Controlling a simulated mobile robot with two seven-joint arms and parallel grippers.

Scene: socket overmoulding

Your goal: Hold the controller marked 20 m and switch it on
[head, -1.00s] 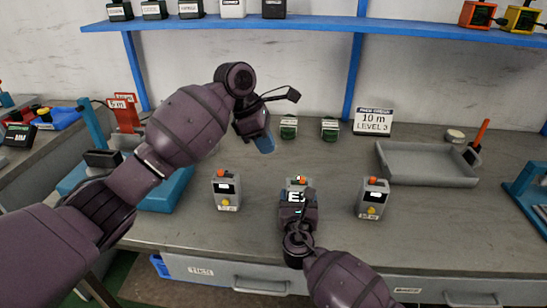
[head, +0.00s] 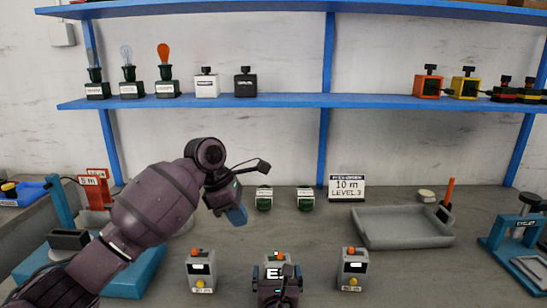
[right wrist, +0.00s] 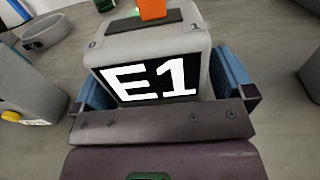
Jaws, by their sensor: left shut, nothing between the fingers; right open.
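Three grey controllers with orange knobs stand in a row on the bench: left (head: 201,268), middle (head: 270,259) and right (head: 352,267). Their small labels are too small to read or hidden. The middle controller's display reads E1, also in the right wrist view (right wrist: 150,80), where a green glint shows beside its orange knob (right wrist: 152,9). My right gripper (head: 277,284) is open, with its blue fingers on either side of the middle controller; contact is unclear. My left gripper (head: 237,214) is shut and empty above the bench, behind the row.
A blue shelf (head: 370,101) with lamps and switches runs above.

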